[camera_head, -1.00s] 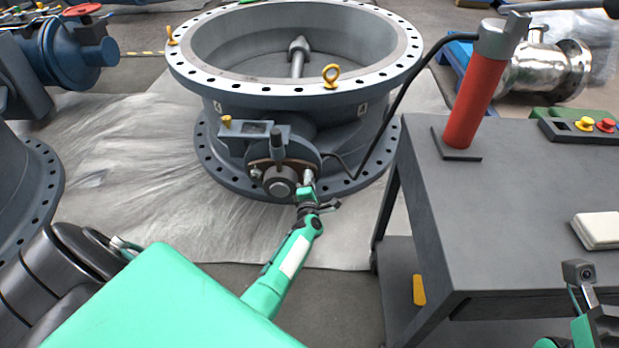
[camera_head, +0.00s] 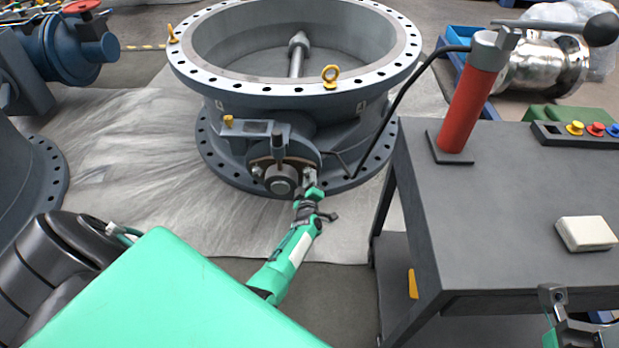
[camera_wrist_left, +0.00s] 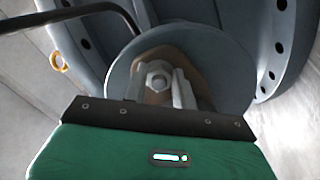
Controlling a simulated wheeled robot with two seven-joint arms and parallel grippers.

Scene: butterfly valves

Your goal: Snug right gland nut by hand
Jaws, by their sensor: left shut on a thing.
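The large grey butterfly valve (camera_head: 350,108) stands on the sheeting. On its near side is the shaft gland, with a round shaft end (camera_head: 281,187) and a gland nut at either side. The right gland nut (camera_head: 310,174) is mostly covered by my left gripper (camera_head: 313,184). In the left wrist view a hex nut (camera_wrist_left: 157,79) on a stud sits on the brownish gland flange (camera_wrist_left: 172,59), between the metal fingers (camera_wrist_left: 180,92). My left gripper is shut on it.
A dark workbench (camera_head: 530,210) stands close on the right. Sheeting (camera_head: 130,185) lies clear left of the valve.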

